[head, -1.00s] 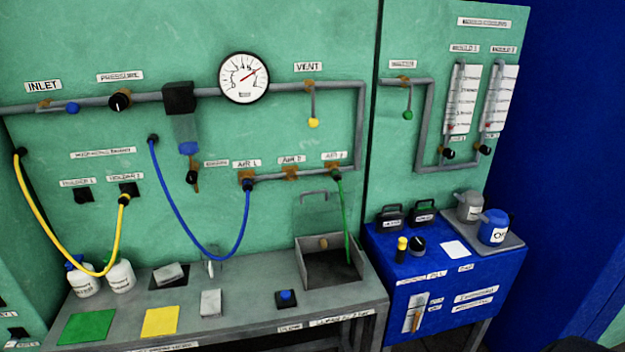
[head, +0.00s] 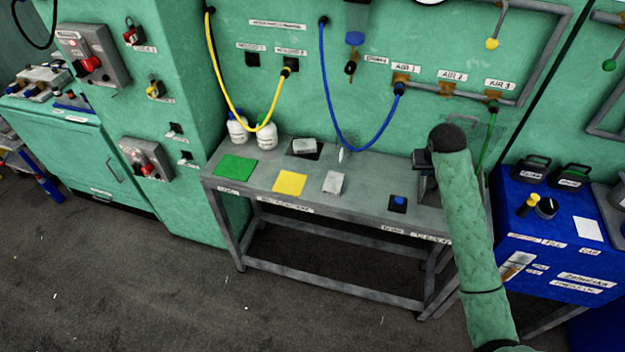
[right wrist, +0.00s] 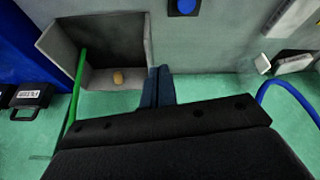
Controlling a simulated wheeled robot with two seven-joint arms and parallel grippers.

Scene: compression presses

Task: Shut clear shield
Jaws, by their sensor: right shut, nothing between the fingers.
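The clear shield (head: 483,130) is a faint see-through panel that stands raised behind the grey box at the bench's right end. My right arm covers part of it in the head view. The open box (right wrist: 57,48) shows in the right wrist view, with a green hose (right wrist: 77,85) and a small tan knob (right wrist: 118,77) in it. My right gripper (head: 423,158) is at the box in the head view. Its dark fingers (right wrist: 158,88) are together and empty, beside the box's side wall. I cannot tell if they touch the shield. My left gripper is out of view.
The bench (head: 365,203) holds a blue button (head: 398,201), a yellow mat (head: 290,183) and a green mat (head: 236,166). A blue hose (head: 326,95) hangs left of the gripper. A blue cabinet (head: 545,240) stands close on the right.

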